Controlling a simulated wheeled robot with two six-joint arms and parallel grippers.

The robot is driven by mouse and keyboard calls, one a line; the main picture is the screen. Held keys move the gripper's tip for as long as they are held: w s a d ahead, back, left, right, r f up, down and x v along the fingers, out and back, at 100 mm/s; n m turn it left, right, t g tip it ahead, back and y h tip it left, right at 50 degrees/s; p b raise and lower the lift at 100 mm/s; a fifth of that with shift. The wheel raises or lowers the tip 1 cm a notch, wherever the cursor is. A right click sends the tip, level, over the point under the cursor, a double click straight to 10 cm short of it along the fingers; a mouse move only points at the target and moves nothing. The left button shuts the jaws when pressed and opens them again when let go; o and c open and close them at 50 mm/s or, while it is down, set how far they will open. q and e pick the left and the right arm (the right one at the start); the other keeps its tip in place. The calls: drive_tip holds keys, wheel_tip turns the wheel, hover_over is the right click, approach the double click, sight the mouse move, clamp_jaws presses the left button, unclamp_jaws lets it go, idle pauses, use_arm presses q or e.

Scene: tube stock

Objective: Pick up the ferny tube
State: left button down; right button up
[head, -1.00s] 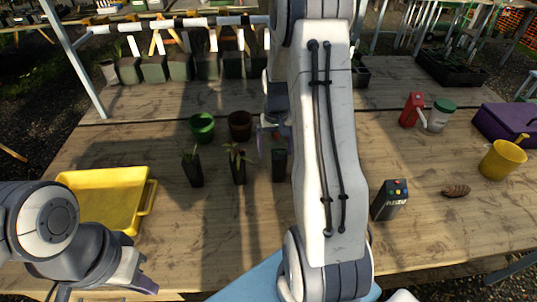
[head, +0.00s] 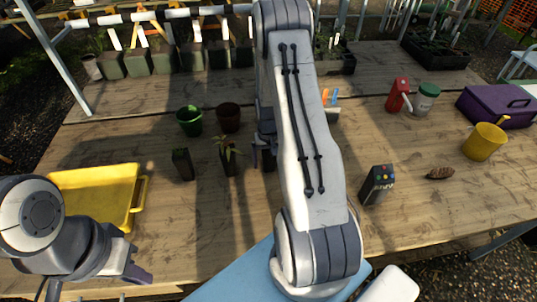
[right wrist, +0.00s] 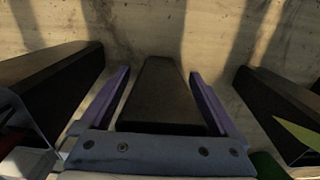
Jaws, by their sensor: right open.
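Several dark square tubes stand in a row on the wooden table. One (head: 183,164) at the left has little visible foliage, and one (head: 228,163) holds a spiky green plant. My right gripper (head: 264,152) is low at a further tube, mostly hidden by my arm. In the right wrist view its open purple fingers (right wrist: 160,100) are either side of a dark tube (right wrist: 160,80), with gaps visible. That tube's plant is not visible, so I cannot tell whether it is the ferny one. My left gripper (head: 139,274) is over the table's front left; its opening is unclear.
In the right wrist view, dark tubes flank the fingers at left (right wrist: 50,80) and right (right wrist: 280,110). Behind the row are a green pot (head: 189,121) and a brown pot (head: 228,117). A yellow tray (head: 95,195) lies left; a labelled box (head: 377,185) stands right.

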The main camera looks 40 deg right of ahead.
clamp_jaws()
